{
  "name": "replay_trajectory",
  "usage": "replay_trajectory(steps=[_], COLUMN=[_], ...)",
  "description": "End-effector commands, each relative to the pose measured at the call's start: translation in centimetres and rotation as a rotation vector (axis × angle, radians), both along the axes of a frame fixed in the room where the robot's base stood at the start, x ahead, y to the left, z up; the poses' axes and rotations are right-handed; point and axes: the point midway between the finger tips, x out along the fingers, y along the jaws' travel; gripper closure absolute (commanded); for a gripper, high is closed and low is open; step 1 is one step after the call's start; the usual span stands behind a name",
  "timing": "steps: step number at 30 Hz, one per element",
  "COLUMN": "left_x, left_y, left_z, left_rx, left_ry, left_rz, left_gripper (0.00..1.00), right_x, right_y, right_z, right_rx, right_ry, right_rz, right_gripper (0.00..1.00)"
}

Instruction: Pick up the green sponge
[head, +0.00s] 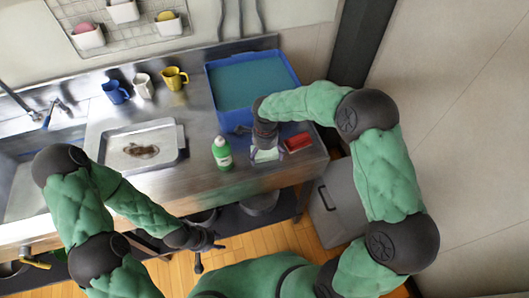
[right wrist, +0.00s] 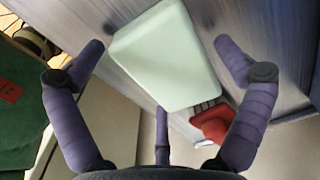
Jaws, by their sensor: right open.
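The pale green sponge (right wrist: 165,55) lies on the metal counter and sits between the spread fingers of my right gripper (right wrist: 158,48) in the right wrist view. The fingers stand apart on both sides, with a gap on the right; whether the left finger touches it I cannot tell. In the head view the sponge (head: 266,155) shows partly under my right gripper (head: 265,146), which hides some of it. My left gripper (head: 210,253) is empty, with its fingers apart, in front of the counter's edge and over the floor.
A red brush (head: 298,142) lies just right of the sponge, and a green-and-white bottle (head: 221,153) stands to its left. A blue basin (head: 292,75) is behind. A metal tray (head: 181,140), cups and a sink are further left. Bare counter lies between tray and bottle.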

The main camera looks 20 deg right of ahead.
Motion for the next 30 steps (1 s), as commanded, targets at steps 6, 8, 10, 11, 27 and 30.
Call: replay_trajectory(steps=[6, 8, 10, 11, 27, 30], left_x=[0.0, 0.0, 0.0, 0.0, 0.0, 0.0], left_y=[0.0, 0.0, 0.0, 0.0, 0.0, 0.0], left_z=[0.1, 0.1, 0.1, 0.1, 0.5, 0.8], left_rx=[0.000, 0.000, 0.000, 0.000, 0.000, 0.000], left_ry=[0.000, 0.000, 0.000, 0.000, 0.000, 0.000], left_rz=[0.000, 0.000, 0.000, 0.000, 0.000, 0.000], left_gripper=[0.60, 0.60, 0.60, 0.60, 0.60, 0.60], right_x=[0.0, 0.0, 0.0, 0.0, 0.1, 0.1], right_y=[0.0, 0.0, 0.0, 0.0, 0.0, 0.0], right_z=[0.1, 0.1, 0.1, 0.1, 2.0, 3.5], right_rx=[0.000, 0.000, 0.000, 0.000, -0.001, -0.001], right_ry=[0.000, 0.000, 0.000, 0.000, -0.001, -0.004], right_rz=[0.000, 0.000, 0.000, 0.000, 0.000, 0.001], right_gripper=[0.31, 0.38, 0.38, 0.38, 0.38, 0.38])
